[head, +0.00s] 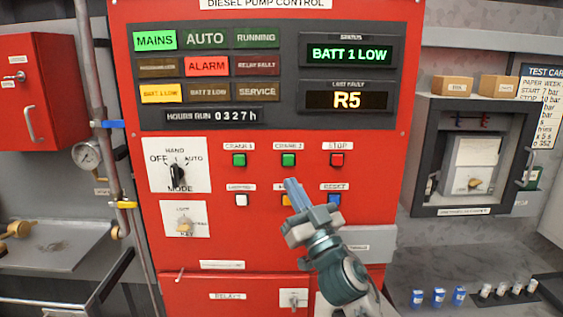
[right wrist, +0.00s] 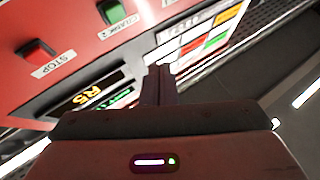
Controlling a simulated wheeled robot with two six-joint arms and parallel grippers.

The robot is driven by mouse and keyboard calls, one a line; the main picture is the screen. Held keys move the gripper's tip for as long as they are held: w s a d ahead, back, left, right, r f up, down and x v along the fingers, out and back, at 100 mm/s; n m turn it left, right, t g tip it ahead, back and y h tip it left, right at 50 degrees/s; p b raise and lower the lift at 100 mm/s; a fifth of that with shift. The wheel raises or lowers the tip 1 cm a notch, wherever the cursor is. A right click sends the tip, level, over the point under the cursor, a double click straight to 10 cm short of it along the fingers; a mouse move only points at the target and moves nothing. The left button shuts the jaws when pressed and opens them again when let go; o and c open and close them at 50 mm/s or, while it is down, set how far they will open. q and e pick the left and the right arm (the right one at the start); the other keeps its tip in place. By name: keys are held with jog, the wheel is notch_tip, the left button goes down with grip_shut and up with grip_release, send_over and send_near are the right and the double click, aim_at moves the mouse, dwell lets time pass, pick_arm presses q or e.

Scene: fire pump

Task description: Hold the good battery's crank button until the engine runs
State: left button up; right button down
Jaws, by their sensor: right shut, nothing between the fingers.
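The red diesel pump control panel (head: 290,220) fills the middle of the head view. Two green crank buttons sit on it: crank 1 (head: 239,160) and crank 2 (head: 288,160). The green display (head: 349,54) reads "BATT 1 LOW", and the yellow "BATT 1 LOW" lamp (head: 162,93) is lit. The "RUNNING" lamp (head: 256,38) is dark. My right gripper (head: 291,184) is shut and empty, its tips just below the crank 2 button in the picture and apart from it. In the right wrist view, the crank 2 button (right wrist: 111,11) shows beyond the shut fingers (right wrist: 157,75). My left gripper is not in view.
A red stop button (head: 337,160) is right of crank 2. A white button (head: 241,200), a partly hidden amber one and a blue reset button (head: 334,199) lie below. The mode knob (head: 178,174) and key switch (head: 184,221) are at left. A grey bench (head: 440,265) stands right.

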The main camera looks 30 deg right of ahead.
aim_at(288, 160)
jog(key=shift+s+a+r, duration=0.15)
jog(key=shift+a+r, duration=0.05)
jog(key=shift+r, duration=0.15)
jog(key=shift+w+d+b, duration=0.15)
jog(key=shift+w+d, duration=0.6)
jog(key=shift+w, duration=0.5)
jog(key=shift+w+d+b, duration=0.2)
jog(key=shift+w+d, duration=0.6)
jog(key=shift+w, duration=0.5)
jog(key=shift+w+d+b, duration=0.15)
jog(key=shift+w+d, duration=0.6)
jog(key=shift+w, duration=0.5)
jog(key=shift+w+d+b, duration=0.2)
jog(key=shift+w+b, duration=0.1)
jog(key=shift+w, duration=0.1)
